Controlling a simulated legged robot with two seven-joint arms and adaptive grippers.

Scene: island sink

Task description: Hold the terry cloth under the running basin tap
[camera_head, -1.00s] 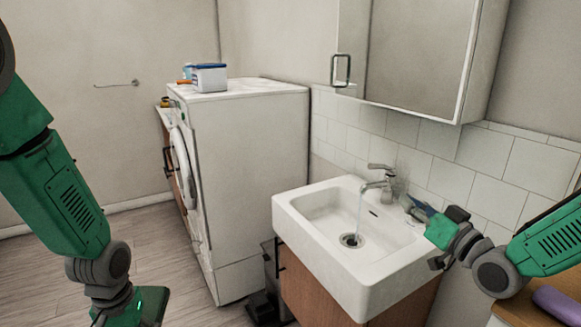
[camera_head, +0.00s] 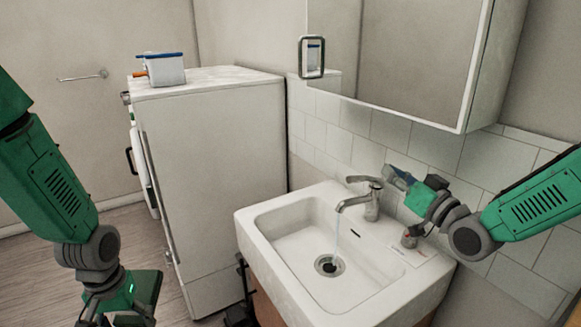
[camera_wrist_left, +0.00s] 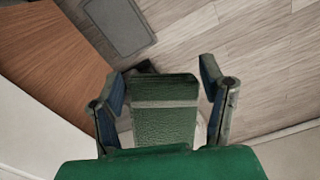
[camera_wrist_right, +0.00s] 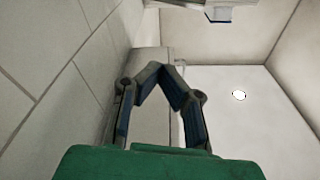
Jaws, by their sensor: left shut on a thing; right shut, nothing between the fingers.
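The green terry cloth (camera_wrist_left: 165,118) with a pale stripe is between the fingers of my left gripper (camera_wrist_left: 167,84), which is shut on it. In the head view the cloth (camera_head: 148,288) hangs at the lower left, apart from the basin and left of it. The chrome tap (camera_head: 370,203) stands on the back rim of the white basin (camera_head: 262,262). A thin stream of water (camera_head: 337,238) runs from its spout towards the drain. My right gripper (camera_head: 393,174) is shut and empty, just right of the tap lever; contact cannot be told. Its fingertips meet in the right wrist view.
A tall white appliance (camera_head: 215,150) stands left of the basin, with a blue-lidded tub (camera_head: 165,69) on top. A mirrored cabinet (camera_head: 410,55) hangs above the basin. Tiled wall (camera_head: 335,135) lies behind the tap. The air over the basin bowl is clear.

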